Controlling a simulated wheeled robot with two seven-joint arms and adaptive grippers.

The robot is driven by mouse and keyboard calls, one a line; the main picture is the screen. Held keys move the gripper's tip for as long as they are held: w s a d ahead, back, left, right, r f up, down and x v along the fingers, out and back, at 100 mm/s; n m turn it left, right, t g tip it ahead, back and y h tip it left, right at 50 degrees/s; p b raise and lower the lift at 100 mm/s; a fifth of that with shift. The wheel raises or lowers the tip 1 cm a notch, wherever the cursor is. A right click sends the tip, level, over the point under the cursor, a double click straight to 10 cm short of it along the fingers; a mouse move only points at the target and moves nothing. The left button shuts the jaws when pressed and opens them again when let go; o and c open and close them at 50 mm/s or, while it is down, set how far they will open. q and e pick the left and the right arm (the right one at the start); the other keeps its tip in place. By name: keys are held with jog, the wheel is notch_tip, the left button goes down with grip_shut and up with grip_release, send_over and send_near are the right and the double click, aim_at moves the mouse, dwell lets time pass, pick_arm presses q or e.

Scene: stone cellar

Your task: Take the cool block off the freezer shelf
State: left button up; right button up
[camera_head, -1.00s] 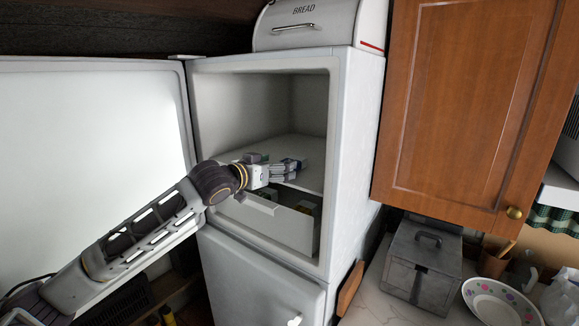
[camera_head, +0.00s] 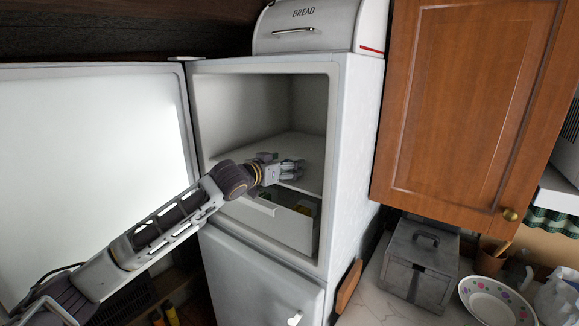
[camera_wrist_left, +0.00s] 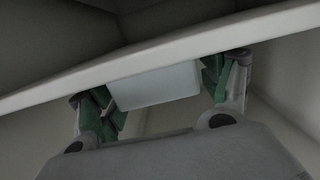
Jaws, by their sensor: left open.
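The freezer compartment is open, and its shelf (camera_head: 303,148) is a pale flat plate inside it. My left gripper (camera_head: 295,170) is inside the compartment, close to the shelf. It is open. In the left wrist view, a pale, smooth block (camera_wrist_left: 156,86) lies between the two green-padded fingers of the left gripper (camera_wrist_left: 158,97). The right finger is very close to the block; I cannot tell whether it touches. A pale edge crosses just above the block in that view. In the head view I cannot make out the block around the gripper. My right gripper is not in view.
The freezer door (camera_head: 95,170) stands open at the left. A white drawer front (camera_head: 270,222) is below the shelf. A bread box (camera_head: 305,28) sits on top of the fridge. A wooden cupboard (camera_head: 460,110), a grey metal box (camera_head: 420,265) and a plate (camera_head: 497,302) are at the right.

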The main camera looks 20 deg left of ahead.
pick_arm(q)
jog(key=shift+c, duration=0.3)
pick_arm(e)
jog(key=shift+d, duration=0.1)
pick_arm(q)
jog(key=c, duration=1.2)
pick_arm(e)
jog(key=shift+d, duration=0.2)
pick_arm(q)
jog(key=shift+o, duration=0.2)
jog(key=shift+r, duration=0.1)
notch_tip(320, 180, up, 9)
jog(key=shift+f+b, duration=0.2)
jog(key=shift+b, duration=0.6)
jog(key=shift+r, duration=0.6)
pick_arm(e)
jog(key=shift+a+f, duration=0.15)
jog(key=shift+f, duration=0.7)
